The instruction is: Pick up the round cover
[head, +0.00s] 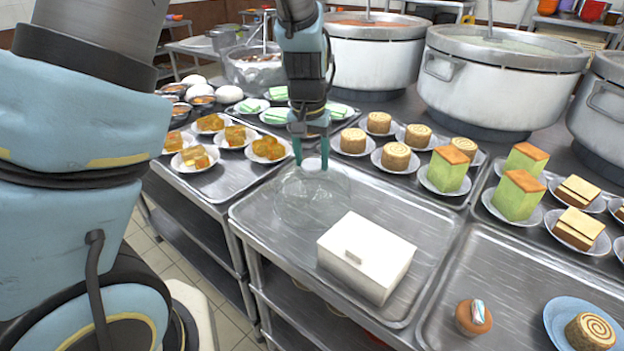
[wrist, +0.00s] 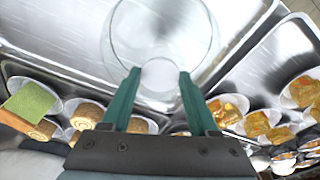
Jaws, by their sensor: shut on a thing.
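The round cover (head: 312,198) is a clear glass dome with a pale knob on top, at the left side of the metal tray (head: 262,226) in the head view. My gripper (head: 311,157) points down over it, with its teal fingers shut on the knob. In the wrist view the fingertips of my gripper (wrist: 162,75) are on either side of the pale round knob, and the clear round cover (wrist: 165,30) spreads out beyond them. I cannot tell whether the cover's rim touches the tray. Nothing shows under the glass.
A white box (head: 366,257) stands on the same tray, right of the cover. Plates of orange pastries (head: 228,137) lie to the left, and rolls (head: 396,157) and green cakes (head: 518,194) to the right. Large stockpots (head: 500,85) stand behind.

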